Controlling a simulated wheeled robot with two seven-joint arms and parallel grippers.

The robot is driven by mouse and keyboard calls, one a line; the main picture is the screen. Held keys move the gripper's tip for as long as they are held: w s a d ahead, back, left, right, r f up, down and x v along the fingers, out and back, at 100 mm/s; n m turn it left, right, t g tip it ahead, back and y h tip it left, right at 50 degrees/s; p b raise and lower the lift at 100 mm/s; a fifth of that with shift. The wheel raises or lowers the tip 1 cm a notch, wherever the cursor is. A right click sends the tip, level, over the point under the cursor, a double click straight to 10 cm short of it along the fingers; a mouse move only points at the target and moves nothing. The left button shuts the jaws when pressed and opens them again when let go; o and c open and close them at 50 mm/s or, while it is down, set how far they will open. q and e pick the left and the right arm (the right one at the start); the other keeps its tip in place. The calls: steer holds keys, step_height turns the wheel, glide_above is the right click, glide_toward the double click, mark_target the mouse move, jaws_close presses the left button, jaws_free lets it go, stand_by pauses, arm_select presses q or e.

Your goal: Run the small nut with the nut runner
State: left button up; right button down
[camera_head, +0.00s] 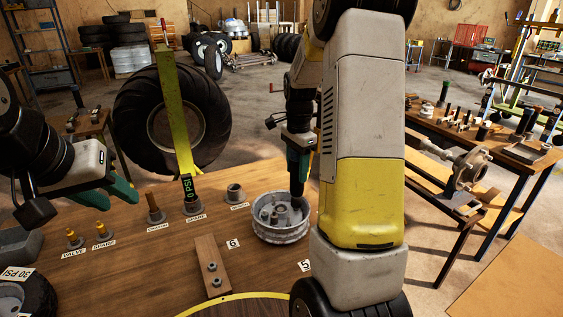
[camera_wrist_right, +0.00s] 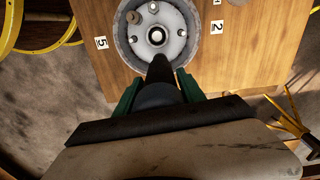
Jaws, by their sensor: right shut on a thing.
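My right gripper (camera_head: 299,165) is shut on the dark nut runner (camera_head: 298,185), which points down over the right part of the round grey hub (camera_head: 282,232). In the right wrist view, my green right fingers (camera_wrist_right: 158,92) flank the black runner (camera_wrist_right: 160,72), whose tip overlaps the lower part of the hub (camera_wrist_right: 120,45). I cannot tell which is the small nut, or whether the runner touches one. My left gripper (camera_head: 120,190) is over the table's left side; its opening is unclear.
A wooden block (camera_head: 207,250) with two nut-like pieces lies beside the label 6. Labelled valve and spare parts (camera_head: 75,238) stand at the table's left.

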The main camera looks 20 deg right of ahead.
steer(key=shift+f, duration=0.85)
stand_by(1.5)
steer(key=shift+r, duration=0.1)
